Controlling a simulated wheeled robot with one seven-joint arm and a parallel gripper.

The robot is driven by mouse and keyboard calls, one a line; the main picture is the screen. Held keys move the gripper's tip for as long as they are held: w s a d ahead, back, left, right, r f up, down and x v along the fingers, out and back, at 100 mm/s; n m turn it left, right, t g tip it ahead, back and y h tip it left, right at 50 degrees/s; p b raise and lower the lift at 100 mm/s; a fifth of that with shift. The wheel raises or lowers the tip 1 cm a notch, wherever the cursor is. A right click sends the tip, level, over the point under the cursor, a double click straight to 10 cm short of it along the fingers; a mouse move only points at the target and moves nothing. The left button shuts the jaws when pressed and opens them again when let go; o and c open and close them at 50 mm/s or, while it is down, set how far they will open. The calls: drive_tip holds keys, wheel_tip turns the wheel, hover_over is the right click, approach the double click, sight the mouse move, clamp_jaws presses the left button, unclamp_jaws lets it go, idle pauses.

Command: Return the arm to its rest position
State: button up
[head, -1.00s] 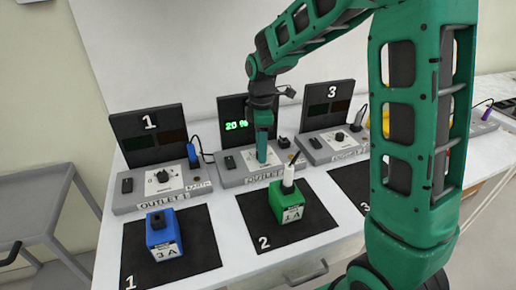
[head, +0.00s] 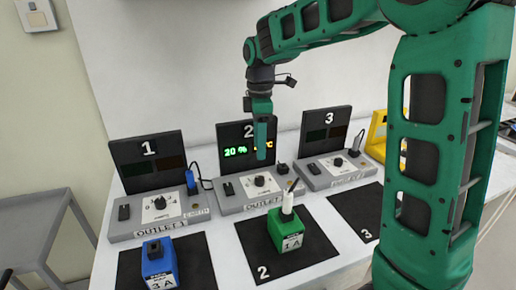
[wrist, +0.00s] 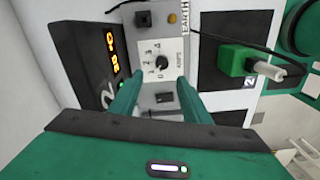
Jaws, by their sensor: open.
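My gripper (head: 261,138) hangs pointing down in front of the display of station 2, above its outlet box (head: 258,188). In the wrist view its two green fingers (wrist: 160,95) stand apart with nothing between them. The dial and a black switch of the outlet box show beyond the fingers. The station 2 display (head: 236,148) is lit with "20 %" in green and an orange reading partly hidden by my gripper. My arm (head: 320,20) reaches in from the right, raised and bent.
A green block (head: 287,236) with a white plug stands on black mat 2 (head: 312,255). A blue block (head: 158,266) stands on mat 1. Stations 1 (head: 146,160) and 3 (head: 325,132) flank the middle one. A yellow object (head: 376,135) is at the right. A grey cart (head: 35,200) stands at the left.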

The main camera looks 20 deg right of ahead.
drive_tip(key=s+d+f+m, duration=0.1)
drive_tip(key=s+d+m, duration=0.7)
drive_tip(key=s, duration=0.3)
drive_tip(key=s+d+m, duration=0.7)
drive_tip(key=s, duration=0.4)
drive_tip(key=s+d+f+m, duration=0.1)
drive_tip(key=s+f+m, duration=0.3)
drive_tip(key=s, duration=0.6)
drive_tip(key=m, duration=0.2)
drive_tip(key=shift+s+d+m, duration=0.2)
drive_tip(key=shift+d+m, duration=0.2)
drive_tip(key=shift+f, duration=0.1)
drive_tip(key=shift+w+f, duration=0.25)
drive_tip(key=shift+w, duration=0.4)
